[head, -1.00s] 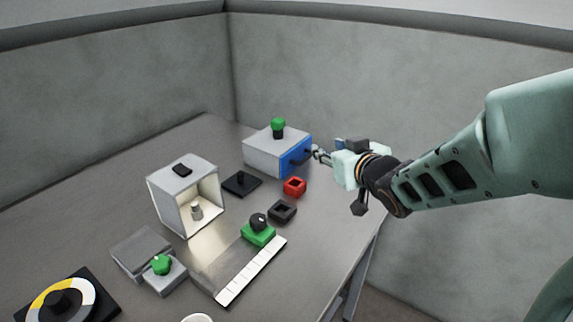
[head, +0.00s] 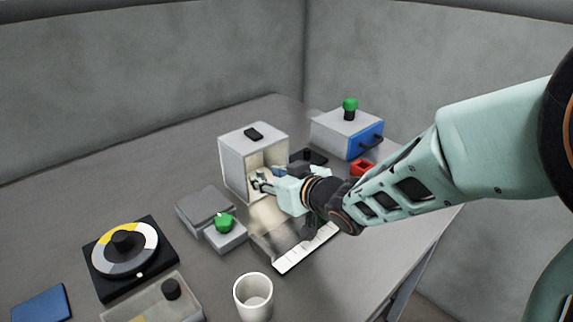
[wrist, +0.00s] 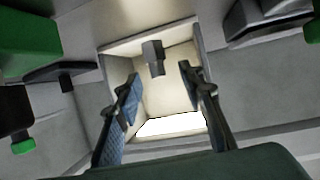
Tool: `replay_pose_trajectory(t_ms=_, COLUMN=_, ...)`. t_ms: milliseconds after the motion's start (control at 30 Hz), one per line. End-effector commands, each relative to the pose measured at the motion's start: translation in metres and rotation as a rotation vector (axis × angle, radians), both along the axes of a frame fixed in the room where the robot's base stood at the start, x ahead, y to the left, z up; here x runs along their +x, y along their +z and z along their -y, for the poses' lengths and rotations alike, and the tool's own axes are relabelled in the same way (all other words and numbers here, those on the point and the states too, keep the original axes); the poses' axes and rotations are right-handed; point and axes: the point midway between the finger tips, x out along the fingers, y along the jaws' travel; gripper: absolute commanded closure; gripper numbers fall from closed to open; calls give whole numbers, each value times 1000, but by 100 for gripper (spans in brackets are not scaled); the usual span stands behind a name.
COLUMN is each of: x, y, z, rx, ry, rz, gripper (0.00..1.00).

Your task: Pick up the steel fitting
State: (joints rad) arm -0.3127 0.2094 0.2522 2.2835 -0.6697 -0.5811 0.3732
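The steel fitting (wrist: 153,58) is a small grey piece inside the lit, open-fronted box (wrist: 193,34), seen in the wrist view near the box's upper middle. In the head view my gripper and the box wall hide it. My gripper (wrist: 158,82) is open and empty, its two dark fingers spread apart at the mouth of the box. The fitting shows ahead of the fingers, roughly in line with the gap and apart from them. In the head view my gripper (head: 260,182) is at the front opening of the box (head: 236,165).
A green-knobbed grey block (head: 225,236) stands left of my wrist, beside a grey slab (head: 204,208). A white strip (head: 307,248) lies below my wrist. A blue-fronted box (head: 364,139) stands behind, near a red square (head: 362,168). A white cup (head: 253,296) is at the front.

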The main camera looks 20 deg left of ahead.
Motion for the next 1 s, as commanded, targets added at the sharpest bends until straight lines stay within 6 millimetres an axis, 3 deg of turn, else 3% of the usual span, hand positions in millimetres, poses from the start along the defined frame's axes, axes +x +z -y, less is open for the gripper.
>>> replay_pose_trajectory(t_ms=300, x=25, y=-17, z=-31, rx=1, ry=1, rz=-1, gripper=64)
replay_pose_trajectory(t_ms=567, x=26, y=-17, z=-32, rx=-1, ry=0, rz=-1, gripper=64)
replay_pose_trajectory(t_ms=900, x=26, y=-17, z=-32, rx=-1, ry=0, rz=-1, gripper=99)
replay_pose_trajectory(t_ms=1000, x=26, y=-17, z=-32, rx=-1, ry=0, rz=-1, gripper=100)
